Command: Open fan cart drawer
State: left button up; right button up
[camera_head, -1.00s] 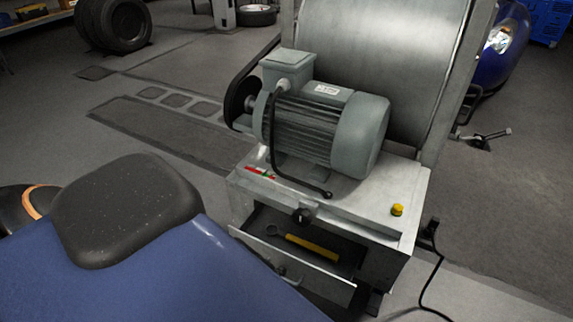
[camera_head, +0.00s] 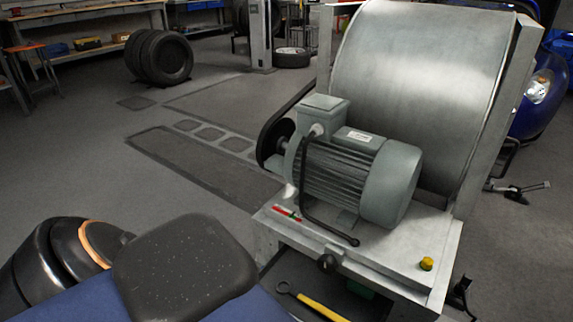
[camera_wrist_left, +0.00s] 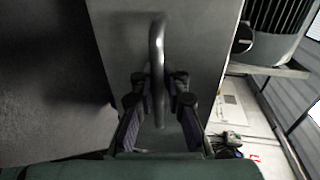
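The fan cart (camera_head: 400,262) carries a grey motor in the head view. Below its top, the pulled-out drawer shows its dark interior (camera_head: 332,287), cut off by the lower frame edge. A ring-ended wrench (camera_head: 283,287) and a yellow-handled tool (camera_head: 318,307) lie in it. The drawer front is out of the head view. In the left wrist view, a curved bar handle (camera_wrist_left: 157,50) stands on a flat grey panel (camera_wrist_left: 200,50). My right gripper is out of view.
A large metal drum (camera_head: 425,85) stands behind the motor (camera_head: 350,178). Tires (camera_head: 160,58) and a workbench (camera_head: 90,50) stand at back left, a blue car (camera_head: 540,95) at back right. Floor left of the cart is clear.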

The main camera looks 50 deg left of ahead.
pick_arm(q)
jog(key=o, duration=0.4)
jog(key=shift+d, duration=0.15)
jog(key=shift+c, duration=0.2)
jog(key=shift+s, duration=0.1)
jog(key=v, duration=1.2)
jog(key=w+d+r+n+g+h+p, duration=0.25)
jog(key=w+r+n+g+p, duration=0.25)
jog(key=w+r+n+g, duration=0.25)
jog(key=s+d+r+n+g+p, duration=0.1)
jog(key=s+r+n+g, duration=0.1)
jog(key=r, duration=0.4)
jog(key=s+d+r+n+g+h+p, duration=0.1)
jog(key=s+d+r+n+g+p, duration=0.1)
jog(key=r, duration=0.5)
jog(key=s+d+r+n+g+p, duration=0.1)
jog(key=s+r+n+g+p, duration=0.1)
jog(key=s+r+n+g, duration=0.1)
notch_tip(320, 180, up, 4)
jog(key=shift+s+d+f+n+g, duration=0.15)
jog(key=shift+s+d+n+g, duration=0.3)
jog(key=shift+s, duration=0.65)
